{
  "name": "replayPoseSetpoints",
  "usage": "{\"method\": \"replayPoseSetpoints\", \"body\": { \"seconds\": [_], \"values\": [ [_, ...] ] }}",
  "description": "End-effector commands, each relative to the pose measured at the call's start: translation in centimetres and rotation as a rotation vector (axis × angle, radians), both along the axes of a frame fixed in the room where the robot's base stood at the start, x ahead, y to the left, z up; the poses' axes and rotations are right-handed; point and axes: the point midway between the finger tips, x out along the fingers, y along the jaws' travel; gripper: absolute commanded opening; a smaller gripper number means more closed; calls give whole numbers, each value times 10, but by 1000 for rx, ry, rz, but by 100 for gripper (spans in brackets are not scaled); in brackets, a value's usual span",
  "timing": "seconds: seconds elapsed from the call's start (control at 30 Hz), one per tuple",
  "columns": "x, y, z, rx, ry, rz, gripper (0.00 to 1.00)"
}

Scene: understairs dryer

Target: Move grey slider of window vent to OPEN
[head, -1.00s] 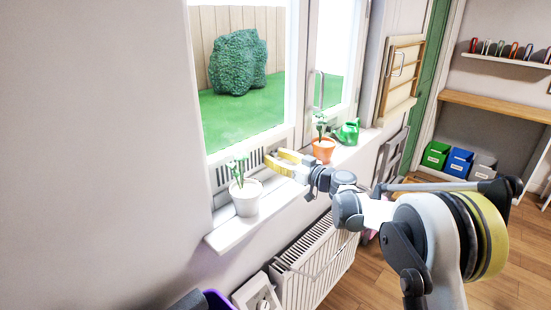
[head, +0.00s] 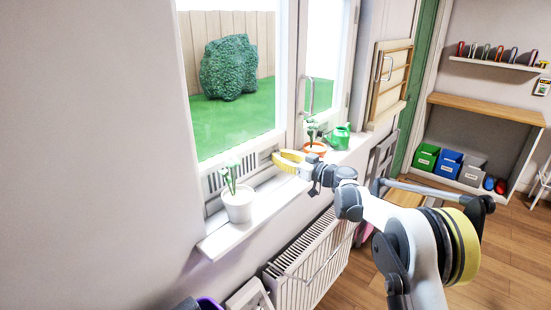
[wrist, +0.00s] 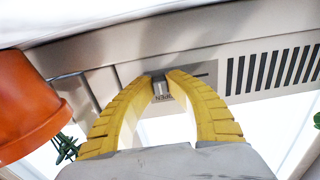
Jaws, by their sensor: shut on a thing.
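The window vent (head: 243,171) is a pale strip with dark slots low on the window frame, and its slots (wrist: 270,68) show at the right in the wrist view. The small grey slider (wrist: 158,84) sits on the strip. My gripper (wrist: 161,77) has its two yellow ribbed fingertips shut on the slider, one on each side. An upside-down label, partly hidden and reading "PEN", lies beside the slider. In the head view my gripper (head: 276,158) reaches the vent's right end; the slider is hidden there.
A white pot with a plant (head: 238,204) stands on the sill (head: 222,239) to the left. An orange pot (head: 315,149) stands close to the right of my gripper, with a green watering can (head: 339,137) beyond. A radiator (head: 307,262) is below.

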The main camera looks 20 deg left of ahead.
Motion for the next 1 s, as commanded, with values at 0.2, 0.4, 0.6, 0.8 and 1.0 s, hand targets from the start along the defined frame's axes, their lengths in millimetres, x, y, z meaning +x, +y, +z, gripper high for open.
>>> {"method": "replayPoseSetpoints", "body": {
  "seconds": [0.2, 0.4, 0.6, 0.8, 1.0],
  "values": [
    [2, -2, 2, 3, 1, -6, 37],
    [1, -1, 1, 1, 1, -5, 40],
    [-1, -7, 1, 1, 1, -5, 40],
    [-14, -40, 1, 1, 1, -7, 40],
    [-31, -82, 1, 1, 1, -8, 40]
  ]
}}
